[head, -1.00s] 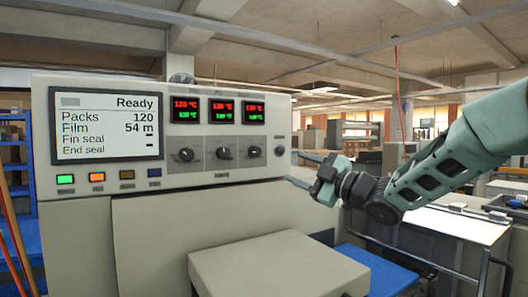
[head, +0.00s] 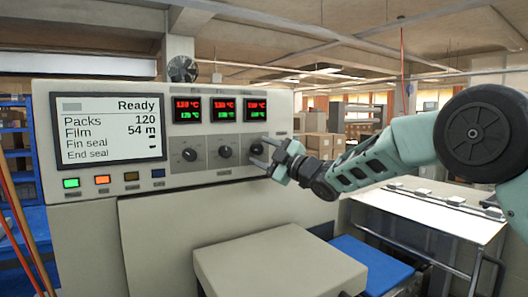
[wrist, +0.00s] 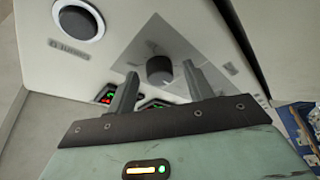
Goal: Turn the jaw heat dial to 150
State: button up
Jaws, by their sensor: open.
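The control panel (head: 208,177) carries three black dials in a row: a left dial (head: 190,154), a middle dial (head: 225,152) and a right dial (head: 257,149). Their labels are too small to read, so I cannot tell by name which is the jaw heat dial. My gripper (head: 257,151) is open at the right dial. In the wrist view, one black dial (wrist: 160,70) sits between the tips of my open gripper fingers (wrist: 159,73), with gaps at both sides. The dial's pointer is not clear there.
Three red and green temperature displays (head: 223,109) sit above the dials; their digits are blurred. A screen (head: 108,127) reading "Ready" is at left, above lit buttons (head: 71,183). A round button (wrist: 78,22) is near the dial. A grey box-like cover (head: 280,262) juts out below.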

jog(key=c, duration=1)
jog(key=shift+o, duration=0.2)
jog(key=shift+f+b, duration=0.15)
jog(key=shift+b, duration=0.25)
